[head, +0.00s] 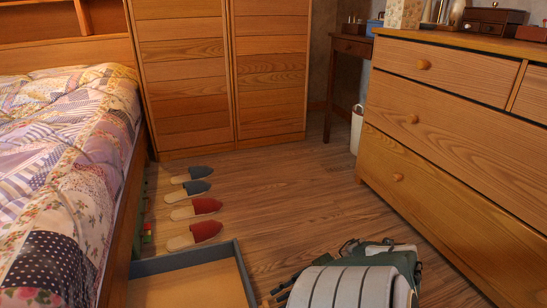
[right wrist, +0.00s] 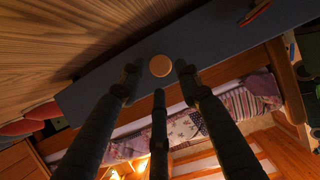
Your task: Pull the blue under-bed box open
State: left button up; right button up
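The blue-grey under-bed box (head: 180,263) stands out from under the bed at the bottom of the head view. Its wooden inside shows and the part I see is empty; the frame cuts off its near part. In the right wrist view its blue-grey front (right wrist: 215,42) carries a round wooden knob (right wrist: 160,66). My right gripper (head: 275,291) is just right of the box front. In the wrist view its fingers (right wrist: 158,78) are spread around the knob, with gaps visible at both sides. My left gripper is not in view.
Red slippers (head: 197,207) and blue-grey slippers (head: 188,188) lie on the floor beyond the box. The bed (head: 70,160) is at left, a wardrobe (head: 220,80) behind, a wooden dresser (head: 450,140) at right. Wood floor (head: 290,200) between is clear.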

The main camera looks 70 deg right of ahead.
jog(key=shift+v, duration=1.55)
